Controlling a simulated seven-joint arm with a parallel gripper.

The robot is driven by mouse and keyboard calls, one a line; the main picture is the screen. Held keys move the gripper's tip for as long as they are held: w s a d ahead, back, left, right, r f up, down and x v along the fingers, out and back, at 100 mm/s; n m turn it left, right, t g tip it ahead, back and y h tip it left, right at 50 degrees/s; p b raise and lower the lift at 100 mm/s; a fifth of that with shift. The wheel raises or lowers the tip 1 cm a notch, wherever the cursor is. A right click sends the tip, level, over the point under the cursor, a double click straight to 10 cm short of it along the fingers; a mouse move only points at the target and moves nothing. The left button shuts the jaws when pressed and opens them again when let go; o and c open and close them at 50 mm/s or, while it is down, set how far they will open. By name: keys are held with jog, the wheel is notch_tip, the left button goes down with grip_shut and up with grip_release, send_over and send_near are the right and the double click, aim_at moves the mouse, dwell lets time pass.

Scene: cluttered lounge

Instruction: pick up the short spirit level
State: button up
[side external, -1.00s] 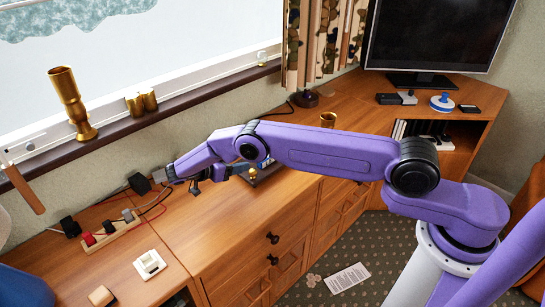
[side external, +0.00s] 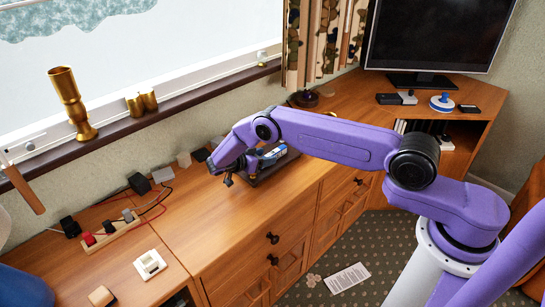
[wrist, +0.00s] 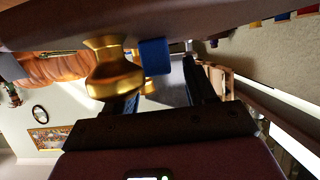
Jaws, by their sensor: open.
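I cannot clearly make out the short spirit level in either view. A small blue and white object (side external: 272,153) lies on a dark base on the wooden top, just right of my gripper, partly hidden by my arm; I cannot tell what it is. My gripper (side external: 219,172) is low over the wooden top, pointing left and downward, with its fingers apart. In the wrist view the two dark fingers of my gripper (wrist: 160,92) are spread. A blue block (wrist: 154,57) and a gold flared object (wrist: 113,72) show beyond them. I see nothing held between the fingers.
A power strip (side external: 112,230) with plugs and cables and a white switch plate (side external: 149,264) lie at the left. A tall gold goblet (side external: 72,100) stands on the sill. A television (side external: 435,35) stands at the back right.

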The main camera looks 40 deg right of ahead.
aim_at(269, 155)
jog(key=shift+x, duration=1.5)
jog(key=shift+w, duration=0.1)
grip_shut()
jog(key=shift+r, duration=0.15)
